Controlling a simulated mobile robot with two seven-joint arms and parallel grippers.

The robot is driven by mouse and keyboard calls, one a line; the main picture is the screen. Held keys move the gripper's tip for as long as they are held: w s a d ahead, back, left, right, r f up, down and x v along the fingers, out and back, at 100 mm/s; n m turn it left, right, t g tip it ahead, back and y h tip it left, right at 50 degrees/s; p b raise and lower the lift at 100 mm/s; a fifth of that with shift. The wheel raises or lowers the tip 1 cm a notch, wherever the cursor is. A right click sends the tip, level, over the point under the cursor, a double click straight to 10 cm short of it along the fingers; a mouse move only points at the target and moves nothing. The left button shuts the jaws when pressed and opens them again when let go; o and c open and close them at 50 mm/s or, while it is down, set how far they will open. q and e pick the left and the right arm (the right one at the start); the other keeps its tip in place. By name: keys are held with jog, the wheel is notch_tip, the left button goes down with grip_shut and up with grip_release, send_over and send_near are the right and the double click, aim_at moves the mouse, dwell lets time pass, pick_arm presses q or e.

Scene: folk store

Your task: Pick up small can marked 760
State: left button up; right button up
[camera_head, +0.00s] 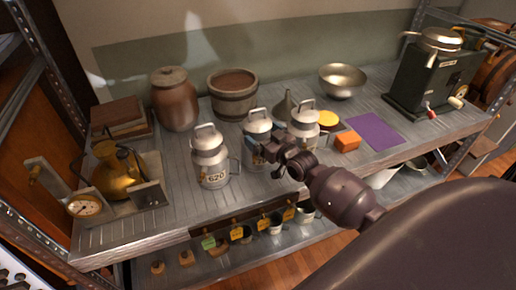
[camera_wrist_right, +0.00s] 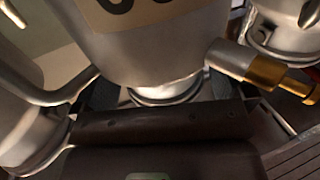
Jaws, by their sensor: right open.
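Three small metal cans with top handles stand in a row on the shelf. The left can (camera_head: 210,158) is marked 620. The middle can (camera_head: 257,126) is partly hidden behind my right gripper (camera_head: 262,151), and its number is not readable there. The right can (camera_head: 304,121) stands behind my right wrist. In the right wrist view, a can (camera_wrist_right: 150,50) with a cut-off number on a tan label fills the top centre. My right gripper (camera_wrist_right: 162,97) is open, close in front of this can; contact cannot be told. My left gripper is out of view.
An orange block (camera_head: 347,141) and a purple cloth (camera_head: 376,132) lie right of the cans. A brown crock (camera_head: 173,100), a wooden tub (camera_head: 233,104) and a funnel (camera_head: 284,106) stand behind. Neighbouring cans leave little side room.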

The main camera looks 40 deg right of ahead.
jog(key=shift+w, duration=0.15)
jog(key=shift+f, duration=0.1)
jog(key=c, duration=1.6)
